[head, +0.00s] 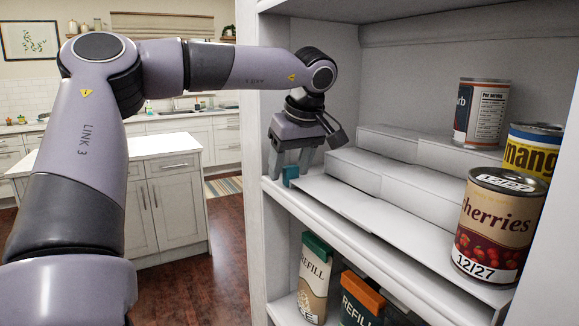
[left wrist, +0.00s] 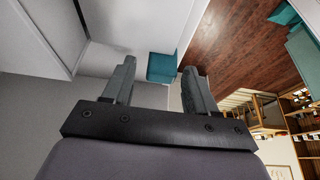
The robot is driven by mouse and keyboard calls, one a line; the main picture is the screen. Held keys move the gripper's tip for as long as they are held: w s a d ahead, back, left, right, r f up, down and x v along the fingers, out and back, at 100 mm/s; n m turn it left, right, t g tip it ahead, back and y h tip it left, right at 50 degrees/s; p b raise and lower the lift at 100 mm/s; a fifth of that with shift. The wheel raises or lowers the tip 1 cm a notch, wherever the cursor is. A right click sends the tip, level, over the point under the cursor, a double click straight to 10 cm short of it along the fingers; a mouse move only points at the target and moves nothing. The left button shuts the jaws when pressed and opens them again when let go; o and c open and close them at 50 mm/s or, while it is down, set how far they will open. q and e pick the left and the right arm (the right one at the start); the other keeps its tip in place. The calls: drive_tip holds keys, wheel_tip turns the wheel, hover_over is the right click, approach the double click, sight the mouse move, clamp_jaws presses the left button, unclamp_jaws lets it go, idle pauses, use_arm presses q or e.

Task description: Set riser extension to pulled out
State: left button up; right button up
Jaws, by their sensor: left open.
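A white stepped riser (head: 400,150) stands on the shelf, with a low flat panel (head: 345,198) in front of its steps. A small teal block (head: 290,174) sits at the panel's left end; it also shows in the left wrist view (left wrist: 163,67). My left gripper (head: 290,166) is open and points down at this block. In the left wrist view its fingers (left wrist: 158,82) stand apart, with the block in the gap just beyond them. I cannot tell whether either finger touches it. My right gripper is in neither view.
A cherries can (head: 493,228), a mango can (head: 532,148) and another can (head: 482,112) stand at the right of the riser. Refill packs (head: 316,275) stand on the shelf below. The shelf's upright (head: 252,200) is close left of my gripper. A kitchen island (head: 165,195) stands farther left.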

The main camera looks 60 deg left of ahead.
use_arm(q)
drive_tip(key=v, duration=0.6)
drive_tip(key=shift+d+r, duration=0.1)
drive_tip(key=shift+r, duration=0.25)
